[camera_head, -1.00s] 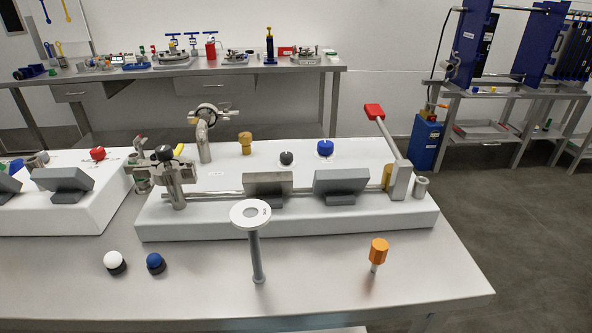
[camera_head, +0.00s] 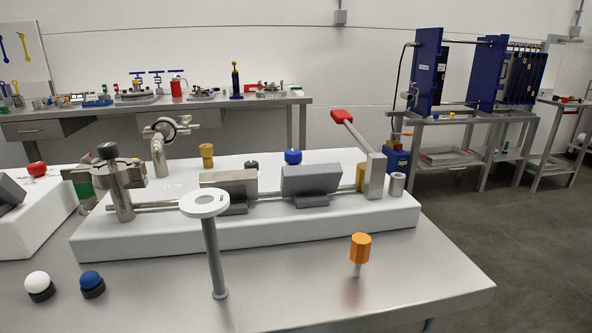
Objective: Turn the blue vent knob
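A blue knob (camera_head: 293,157) stands on the white raised panel (camera_head: 250,232), behind a grey tilted block (camera_head: 311,180). A second blue knob (camera_head: 91,281) with a rounded top and black base sits at the front left of the steel table, beside a white one (camera_head: 38,283). I cannot read a label that tells which is the vent knob. Neither of my grippers is in view, and nothing is touching either knob.
A red-handled lever (camera_head: 358,145) rises at the panel's right end. A white-topped post (camera_head: 209,235) and an orange knob (camera_head: 360,250) stand in front. A metal valve (camera_head: 118,182) stands at the left. The table's front right is clear.

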